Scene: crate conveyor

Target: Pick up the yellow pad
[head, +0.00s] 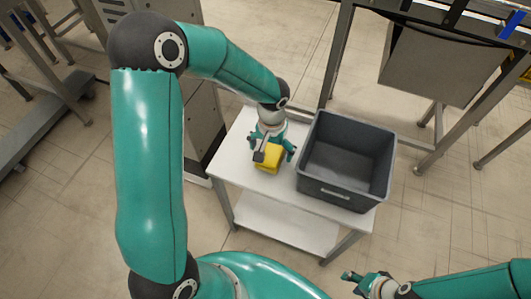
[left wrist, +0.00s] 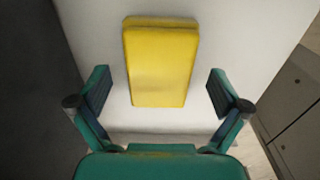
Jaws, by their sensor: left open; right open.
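The yellow pad (head: 268,157) lies on the white top of a small table (head: 229,158), to the left of a grey crate. In the left wrist view the yellow pad (left wrist: 160,62) is a rounded rectangular block on the white surface. My left gripper (head: 273,154) is above the pad and partly hides it in the head view. Its fingers (left wrist: 159,92) are spread wide, one on each side of the pad's lower part, with gaps to both sides. My right gripper (head: 352,284) is at the bottom right of the head view, away from the table and empty.
The grey crate (head: 345,117) stands open and empty on the right part of the table, close to my left gripper. A lower shelf (head: 280,222) is under the tabletop. A metal frame with a grey panel (head: 437,65) stands at the upper right.

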